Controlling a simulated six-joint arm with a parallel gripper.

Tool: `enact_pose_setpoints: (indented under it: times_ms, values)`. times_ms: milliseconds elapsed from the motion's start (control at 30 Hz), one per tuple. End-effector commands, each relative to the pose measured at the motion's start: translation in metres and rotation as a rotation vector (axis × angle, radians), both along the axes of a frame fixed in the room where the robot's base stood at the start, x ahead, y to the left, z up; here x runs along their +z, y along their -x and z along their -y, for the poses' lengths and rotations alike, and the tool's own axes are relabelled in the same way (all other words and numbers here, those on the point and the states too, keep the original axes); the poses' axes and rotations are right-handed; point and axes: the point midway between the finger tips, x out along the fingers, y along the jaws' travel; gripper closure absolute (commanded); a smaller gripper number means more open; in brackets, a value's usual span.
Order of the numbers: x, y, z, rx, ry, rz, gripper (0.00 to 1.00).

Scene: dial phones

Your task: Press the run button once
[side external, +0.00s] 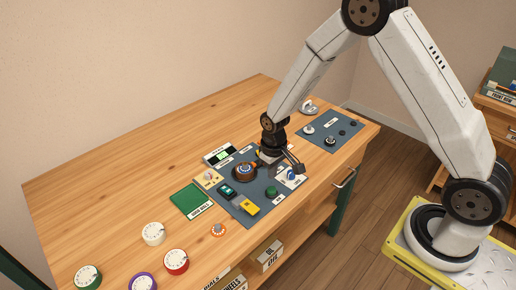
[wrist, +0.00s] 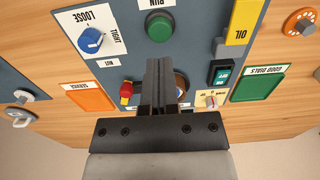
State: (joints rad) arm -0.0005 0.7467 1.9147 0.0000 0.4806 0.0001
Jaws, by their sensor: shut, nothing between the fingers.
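The run button is a round green button (wrist: 158,27) under a RUN label (wrist: 155,3) on the blue-grey panel (wrist: 185,52). In the side view the green button (side external: 271,191) sits near the panel's front edge. My gripper (wrist: 158,62) is shut and empty, with its fingers pointing down at the panel. In the wrist view the fingertips appear just below the button, apart from it. In the side view my gripper (side external: 272,167) is over the panel, behind the button; its fingertips are hard to make out there.
A blue LOOSE/TIGHT knob (wrist: 90,40), a yellow OIL piece (wrist: 240,20) and a dark switch (wrist: 221,73) surround the button. A round dial (side external: 244,171) sits behind it, partly hidden by the fingers in the wrist view. Loose dials, including a red one (side external: 176,262), lie front left.

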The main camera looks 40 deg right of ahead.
Motion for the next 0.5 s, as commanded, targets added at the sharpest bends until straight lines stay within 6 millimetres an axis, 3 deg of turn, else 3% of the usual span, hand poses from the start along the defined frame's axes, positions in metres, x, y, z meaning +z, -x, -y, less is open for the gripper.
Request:
enact_pose_setpoints:
  times_ms: [500]
  values:
    - [0.014,-0.001,0.000,0.000,0.000,0.002,1.00]
